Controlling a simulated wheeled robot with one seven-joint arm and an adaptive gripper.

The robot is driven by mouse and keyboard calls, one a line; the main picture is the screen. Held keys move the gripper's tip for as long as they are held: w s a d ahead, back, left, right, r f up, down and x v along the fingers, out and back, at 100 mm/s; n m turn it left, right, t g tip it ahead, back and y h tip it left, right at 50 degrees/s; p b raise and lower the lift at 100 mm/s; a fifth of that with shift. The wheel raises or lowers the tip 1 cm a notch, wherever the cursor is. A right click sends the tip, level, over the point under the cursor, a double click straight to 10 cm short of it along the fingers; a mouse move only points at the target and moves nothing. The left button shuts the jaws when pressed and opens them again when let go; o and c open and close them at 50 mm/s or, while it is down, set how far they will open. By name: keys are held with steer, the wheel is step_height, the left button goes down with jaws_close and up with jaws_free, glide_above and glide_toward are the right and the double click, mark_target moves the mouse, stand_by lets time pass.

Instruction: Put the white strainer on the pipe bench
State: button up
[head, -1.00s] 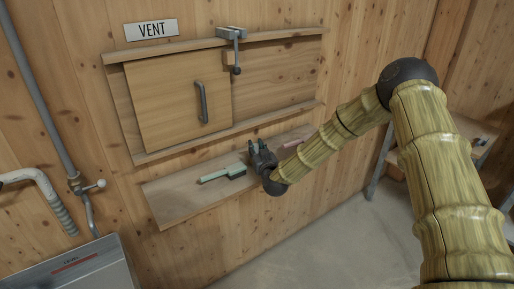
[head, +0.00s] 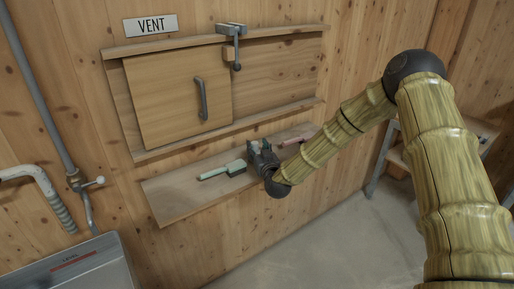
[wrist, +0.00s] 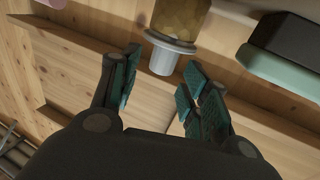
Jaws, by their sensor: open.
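A part with an amber, mesh-like body and a pale whitish flange and stub, which looks like the white strainer (wrist: 166,58), is at the top middle of the wrist view. My gripper (wrist: 160,72) is open, its fingers on either side of the pale stub; I cannot tell whether they touch it. In the head view my gripper (head: 260,152) is over the wall shelf (head: 172,204) and hides the strainer. A wooden bench with metal legs (head: 392,158), perhaps the pipe bench, stands at the right, partly behind my arm.
A mint-handled brush with a dark head (head: 222,171) lies on the shelf left of my gripper. A pink item (head: 293,140) lies to its right. The vent door (head: 165,100) and its ledge are just above. The floor (head: 330,240) below is clear.

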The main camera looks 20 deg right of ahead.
steer(key=s+b, duration=0.2)
steer(key=s, duration=0.7)
steer(key=shift+s+d+b, duration=0.15)
steer(key=shift+s+b, duration=0.15)
steer(key=shift+b, duration=0.1)
